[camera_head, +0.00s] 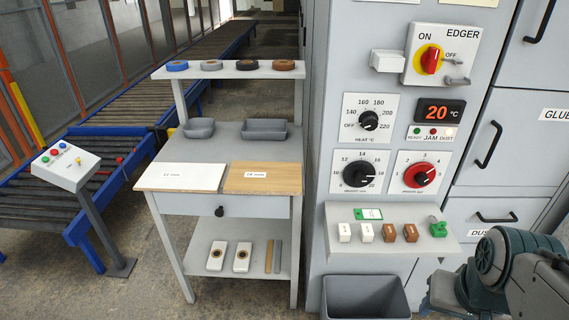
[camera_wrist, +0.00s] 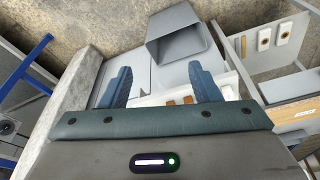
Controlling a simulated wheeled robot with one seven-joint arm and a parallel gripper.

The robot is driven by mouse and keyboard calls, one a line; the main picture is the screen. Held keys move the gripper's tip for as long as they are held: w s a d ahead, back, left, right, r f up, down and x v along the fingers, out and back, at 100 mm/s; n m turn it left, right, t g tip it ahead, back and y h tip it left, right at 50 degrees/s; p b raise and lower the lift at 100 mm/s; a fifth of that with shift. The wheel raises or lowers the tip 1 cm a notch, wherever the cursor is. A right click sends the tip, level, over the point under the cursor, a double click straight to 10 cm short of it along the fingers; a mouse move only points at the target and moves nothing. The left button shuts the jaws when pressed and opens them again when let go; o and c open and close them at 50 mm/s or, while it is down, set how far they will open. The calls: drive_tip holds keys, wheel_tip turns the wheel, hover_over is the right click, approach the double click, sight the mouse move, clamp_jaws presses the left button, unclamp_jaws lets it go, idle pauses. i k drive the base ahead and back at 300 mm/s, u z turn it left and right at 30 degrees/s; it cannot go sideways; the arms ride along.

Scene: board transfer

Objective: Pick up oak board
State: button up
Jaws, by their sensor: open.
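The oak board (camera_head: 290,181) is a flat tan wooden board with a white label that seems to read 18 mm. In the wrist view, a tan board edge (camera_wrist: 296,109) shows at the far right, partly cut off by the frame. My gripper (camera_wrist: 160,82) is open and empty, with its two dark blue fingers apart. It is well away from the board, over the area by the machine's small shelf and bin.
The workbench (camera_head: 270,147) bears two grey trays (camera_head: 265,130) behind the boards and tape rolls on an upper shelf. The edger machine (camera_head: 325,110) stands right of the bench, with a small protruding shelf (camera_head: 385,249) and a grey bin (camera_head: 365,300) below. A roller conveyor (camera_head: 60,205) stands left.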

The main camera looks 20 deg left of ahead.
sight(244, 177)
drive_tip(key=u, duration=2.1)
drive_tip(key=i, duration=1.2)
drive_tip(key=z, duration=2.05)
